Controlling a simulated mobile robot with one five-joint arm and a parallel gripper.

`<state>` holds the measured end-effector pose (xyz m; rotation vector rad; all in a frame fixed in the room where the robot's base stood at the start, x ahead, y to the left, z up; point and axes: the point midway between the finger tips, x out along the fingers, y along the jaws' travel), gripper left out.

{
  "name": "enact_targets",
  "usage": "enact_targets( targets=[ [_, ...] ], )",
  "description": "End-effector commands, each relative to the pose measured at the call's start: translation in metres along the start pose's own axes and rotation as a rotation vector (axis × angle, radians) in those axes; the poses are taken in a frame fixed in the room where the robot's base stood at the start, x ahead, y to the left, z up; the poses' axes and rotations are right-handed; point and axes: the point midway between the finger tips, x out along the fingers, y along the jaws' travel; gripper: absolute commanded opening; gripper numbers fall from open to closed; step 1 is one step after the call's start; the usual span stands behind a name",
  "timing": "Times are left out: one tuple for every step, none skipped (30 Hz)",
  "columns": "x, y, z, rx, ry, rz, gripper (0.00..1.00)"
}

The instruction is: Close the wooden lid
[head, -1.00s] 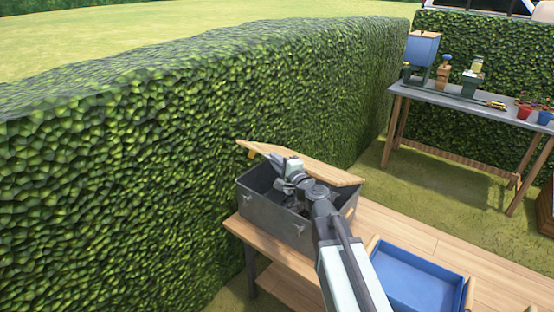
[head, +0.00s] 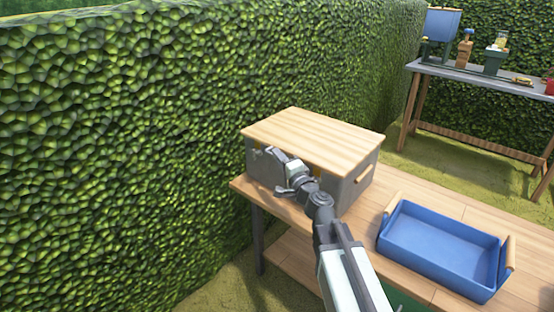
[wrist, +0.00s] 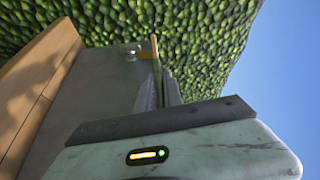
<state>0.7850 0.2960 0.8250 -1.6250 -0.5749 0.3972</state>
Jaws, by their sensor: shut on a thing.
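The wooden lid (head: 315,135) lies flat across the top of the grey box (head: 350,187) in the head view. I see no clear gap under it. My gripper (head: 272,153) is at the front long edge of the lid, toward the left end. In the wrist view my gripper's fingers (wrist: 160,88) are close together on the lid's edge (wrist: 154,47), beside the box's grey wall (wrist: 100,85). The fingertips' exact contact is hard to see. My arm hides part of the box's front.
The box stands on a wooden table (head: 440,283), close to a tall hedge (head: 130,140). A blue tray (head: 440,240) with wooden handles sits to the right of the box. A second table (head: 480,85) with several items stands at the back right.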

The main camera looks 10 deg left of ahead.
Motion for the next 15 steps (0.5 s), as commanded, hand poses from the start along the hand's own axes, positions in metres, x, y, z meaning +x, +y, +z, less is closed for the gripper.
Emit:
enact_targets(
  targets=[
    [-0.0016, 0.0044, 0.0005, -0.001, 0.001, 0.002, 0.00],
    [-0.0016, 0.0049, 0.0007, -0.001, 0.001, 0.002, 0.00],
    [-0.0017, 0.0054, 0.0011, -0.002, 0.001, 0.002, 0.00],
    [-0.0017, 0.0056, 0.0014, -0.002, 0.000, 0.002, 0.00],
    [-0.0017, 0.0058, 0.0017, -0.002, 0.000, 0.002, 0.00],
    [-0.0016, 0.0059, 0.0021, -0.003, 0.000, 0.002, 0.00],
    [-0.0016, 0.0059, 0.0023, -0.003, 0.000, 0.002, 0.00],
    [-0.0016, 0.0059, 0.0026, -0.003, -0.001, 0.002, 0.00],
    [-0.0015, 0.0059, 0.0029, -0.004, -0.001, 0.003, 0.00],
    [-0.0015, 0.0060, 0.0031, -0.004, -0.001, 0.003, 0.00],
    [-0.0014, 0.0061, 0.0034, -0.004, -0.001, 0.003, 0.00],
    [-0.0014, 0.0062, 0.0036, -0.004, -0.002, 0.003, 0.00],
    [-0.0014, 0.0063, 0.0038, -0.005, -0.002, 0.003, 0.00],
    [-0.0014, 0.0064, 0.0039, -0.005, -0.002, 0.003, 0.00],
    [-0.0013, 0.0064, 0.0041, -0.005, -0.002, 0.003, 0.15]
  ],
)
